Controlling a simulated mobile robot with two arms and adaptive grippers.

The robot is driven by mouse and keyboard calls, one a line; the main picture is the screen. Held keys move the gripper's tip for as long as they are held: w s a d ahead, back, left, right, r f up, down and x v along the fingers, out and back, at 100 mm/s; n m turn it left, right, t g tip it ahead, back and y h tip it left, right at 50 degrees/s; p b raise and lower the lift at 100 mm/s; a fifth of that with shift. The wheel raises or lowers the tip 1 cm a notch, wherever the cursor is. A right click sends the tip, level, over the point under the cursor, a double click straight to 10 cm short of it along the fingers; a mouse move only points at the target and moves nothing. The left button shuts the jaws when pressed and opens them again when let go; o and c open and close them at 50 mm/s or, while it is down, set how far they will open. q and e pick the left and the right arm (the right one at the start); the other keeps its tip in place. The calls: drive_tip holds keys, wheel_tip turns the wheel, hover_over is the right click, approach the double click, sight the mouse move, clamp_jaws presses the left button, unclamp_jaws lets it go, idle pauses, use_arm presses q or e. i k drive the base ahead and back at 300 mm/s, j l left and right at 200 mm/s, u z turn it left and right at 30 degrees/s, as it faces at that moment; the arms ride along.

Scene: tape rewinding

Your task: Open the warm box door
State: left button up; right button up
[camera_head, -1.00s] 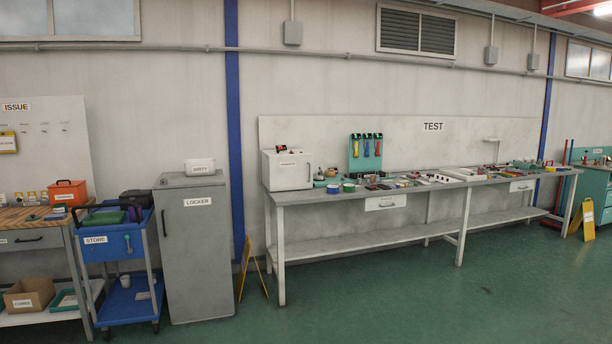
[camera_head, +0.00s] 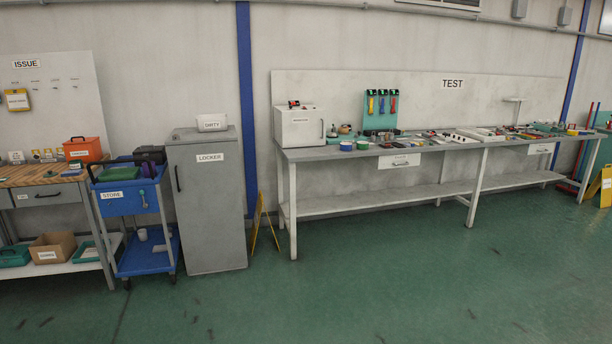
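A white box (camera_head: 301,127) with a dark vertical handle at the right of its front stands on the left end of the test bench. Its small front label is too small to read surely, so I cannot tell whether it is the warm box. Its door looks closed. Small dark and red items lie on its top. Neither of my grippers shows in the head view.
The long test bench (camera_head: 350,155) runs along the wall, with many small items on top. A grey locker (camera_head: 210,215), a blue cart (camera_head: 130,200) and a wooden-topped issue bench (camera_head: 40,177) stand to the left. The green floor (camera_head: 350,285) in front is clear.

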sight(300, 128)
drive_tip(key=i+l+z, duration=0.25)
drive_tip(key=i, duration=0.8)
drive_tip(key=i+z, duration=0.3)
drive_tip(key=i, duration=0.75)
